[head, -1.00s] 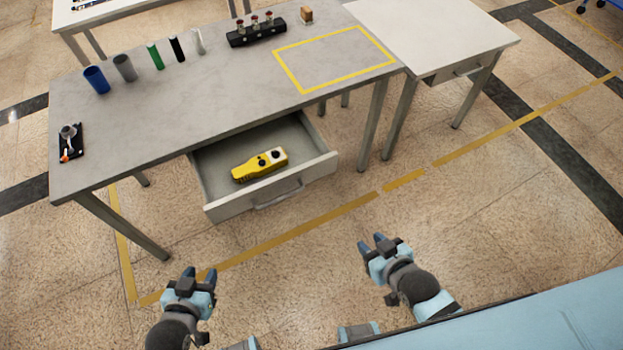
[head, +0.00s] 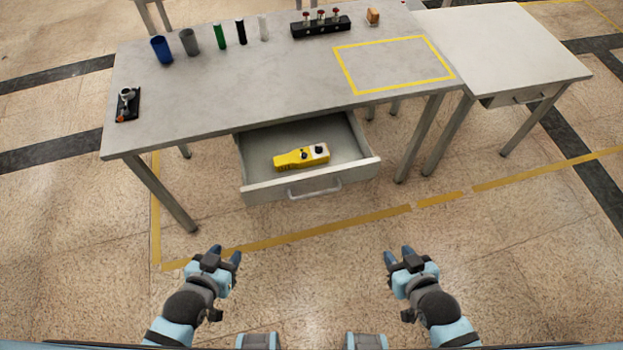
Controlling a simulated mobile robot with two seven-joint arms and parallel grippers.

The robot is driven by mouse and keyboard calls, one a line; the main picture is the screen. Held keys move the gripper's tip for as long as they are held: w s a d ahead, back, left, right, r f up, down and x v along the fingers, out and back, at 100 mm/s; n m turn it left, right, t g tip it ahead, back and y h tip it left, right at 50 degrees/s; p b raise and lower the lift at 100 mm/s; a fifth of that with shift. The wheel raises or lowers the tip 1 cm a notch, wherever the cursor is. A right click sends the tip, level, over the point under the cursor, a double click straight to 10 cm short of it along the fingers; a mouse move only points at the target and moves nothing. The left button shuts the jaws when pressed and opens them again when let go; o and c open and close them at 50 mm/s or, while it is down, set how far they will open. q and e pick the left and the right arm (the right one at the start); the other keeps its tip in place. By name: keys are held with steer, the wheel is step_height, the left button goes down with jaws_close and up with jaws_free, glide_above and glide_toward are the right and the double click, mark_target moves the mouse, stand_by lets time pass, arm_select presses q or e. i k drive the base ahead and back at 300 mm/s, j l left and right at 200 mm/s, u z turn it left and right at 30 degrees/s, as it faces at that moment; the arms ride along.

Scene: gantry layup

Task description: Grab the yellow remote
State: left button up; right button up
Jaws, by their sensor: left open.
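The yellow remote (head: 300,157), with dark knobs on a pale end, lies in the open drawer (head: 256,191) under the grey table (head: 270,84). My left gripper (head: 226,253) is open and empty, in front of and below the drawer, to its left. My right gripper (head: 398,255) is in front of the drawer to its right and holds nothing that I can see; its fingertips look apart. Both grippers are well clear of the remote.
On the table stand a blue cup (head: 162,50), a grey cup (head: 190,41), several slim cylinders, a black rack (head: 321,29) and a small black tray (head: 127,104). A yellow outlined area (head: 392,64) is empty. A white side table (head: 500,45) adjoins at right.

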mark_target(293, 161)
steer(key=l, duration=0.3)
steer(key=i+l, duration=0.1)
steer(key=l, duration=0.2)
steer(key=l+u, duration=0.15)
steer(key=u, duration=1.4)
